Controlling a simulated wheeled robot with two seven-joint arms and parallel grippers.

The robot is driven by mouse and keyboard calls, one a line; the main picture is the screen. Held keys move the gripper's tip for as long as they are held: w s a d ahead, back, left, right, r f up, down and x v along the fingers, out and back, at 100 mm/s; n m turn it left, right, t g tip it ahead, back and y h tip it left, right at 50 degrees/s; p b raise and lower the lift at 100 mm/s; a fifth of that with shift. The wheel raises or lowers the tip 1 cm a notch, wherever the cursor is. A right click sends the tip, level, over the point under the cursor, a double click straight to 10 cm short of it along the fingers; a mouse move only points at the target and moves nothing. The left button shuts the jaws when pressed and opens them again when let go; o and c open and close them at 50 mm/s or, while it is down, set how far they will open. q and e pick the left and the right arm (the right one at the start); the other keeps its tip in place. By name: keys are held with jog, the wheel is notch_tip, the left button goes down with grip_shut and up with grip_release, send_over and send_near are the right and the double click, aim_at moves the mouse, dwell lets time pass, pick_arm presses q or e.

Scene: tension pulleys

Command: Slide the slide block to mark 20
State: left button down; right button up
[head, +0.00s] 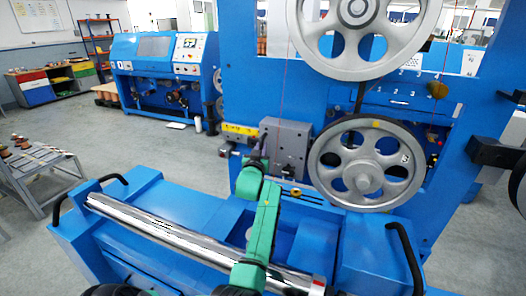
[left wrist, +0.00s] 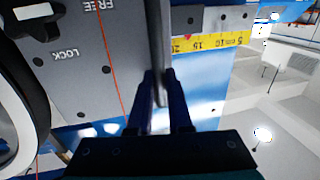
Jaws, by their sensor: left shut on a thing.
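The grey slide block (head: 287,145) is mounted on the blue machine frame, left of the lower spoked pulley. In the left wrist view its face (left wrist: 75,75) carries the words FREE and LOCK, upside down. A yellow scale (head: 239,130) runs left of it; in the left wrist view the scale (left wrist: 212,41) shows 20, 15, 10 and 5 cm. The block's grey edge plate (left wrist: 157,35) stands beside the 20 figure. My left gripper (left wrist: 154,78) is shut on this plate; in the head view it (head: 257,157) is at the block's left side. My right gripper is not in view.
The large upper pulley (head: 355,35) and lower pulley (head: 368,165) stand right of the block. A shiny roller (head: 170,235) lies on the blue base in front. A thin red line (left wrist: 110,70) runs past the block. A trolley (head: 35,165) stands at left; the floor between is clear.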

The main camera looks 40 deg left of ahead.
pick_arm(q)
jog(key=shift+w+d+f, duration=0.15)
jog(key=shift+w+d, duration=0.05)
jog(key=shift+d, duration=0.3)
jog(key=shift+w+d+f, duration=0.15)
jog(key=shift+d, duration=0.3)
jog(key=c, duration=1)
grip_release()
jog(key=shift+w+d, duration=0.1)
jog(key=shift+d, duration=0.2)
jog(key=shift+o, duration=0.8)
jog(key=shift+w+d+r, duration=0.1)
jog(key=shift+a, duration=0.3)
jog(key=shift+s, duration=0.2)
jog(key=b+v, duration=0.3)
jog(key=v, duration=1.1)
jog(key=shift+d, duration=0.15)
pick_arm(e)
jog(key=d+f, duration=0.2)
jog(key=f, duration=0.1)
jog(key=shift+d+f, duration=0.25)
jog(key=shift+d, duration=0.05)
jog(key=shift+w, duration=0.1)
